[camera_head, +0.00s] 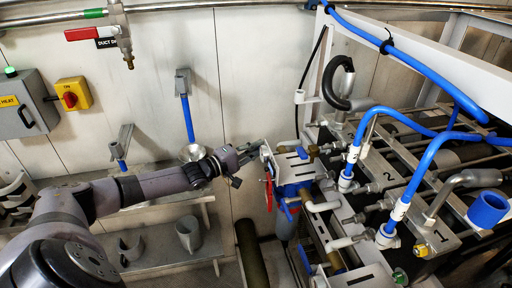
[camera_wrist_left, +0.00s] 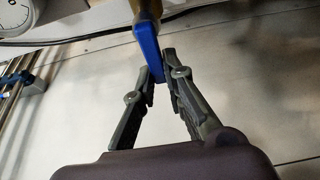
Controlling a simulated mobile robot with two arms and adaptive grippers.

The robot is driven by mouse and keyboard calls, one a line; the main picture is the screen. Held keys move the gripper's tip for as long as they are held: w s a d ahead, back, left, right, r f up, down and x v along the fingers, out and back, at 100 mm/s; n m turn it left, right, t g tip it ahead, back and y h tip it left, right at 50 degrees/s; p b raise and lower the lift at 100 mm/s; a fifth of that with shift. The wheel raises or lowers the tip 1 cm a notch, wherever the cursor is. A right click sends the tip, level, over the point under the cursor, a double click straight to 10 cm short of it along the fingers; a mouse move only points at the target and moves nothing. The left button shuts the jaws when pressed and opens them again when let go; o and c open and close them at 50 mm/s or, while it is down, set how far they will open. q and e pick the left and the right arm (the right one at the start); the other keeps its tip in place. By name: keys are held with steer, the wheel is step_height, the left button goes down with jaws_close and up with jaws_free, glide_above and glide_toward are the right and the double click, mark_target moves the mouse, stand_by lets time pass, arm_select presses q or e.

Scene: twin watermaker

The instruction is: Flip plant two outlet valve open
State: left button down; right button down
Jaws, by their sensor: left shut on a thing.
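A blue valve lever (camera_wrist_left: 149,48) hangs from a brass-coloured valve body (camera_wrist_left: 148,8) at the top of the left wrist view. My left gripper (camera_wrist_left: 160,78) has its fingertips on either side of the lever's lower end and is shut on it. In the head view my left gripper (camera_head: 256,150) reaches in from the left to the near side of a grey panel (camera_head: 290,168) on the pipework. The gripped lever cannot be told apart there. The lever's valve number cannot be read. My right gripper is not in view.
Another blue lever (camera_head: 304,257) is lower down. Blue hoses (camera_head: 425,68) and plates marked 2 (camera_head: 390,178) and 1 (camera_head: 438,237) fill the right. A metal shelf (camera_head: 170,255) is at lower left.

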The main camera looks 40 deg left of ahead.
arm_select(q)
steer(key=c, duration=1.9)
jaws_free()
steer(key=shift+a+f, duration=0.1)
steer(key=v, duration=1.2)
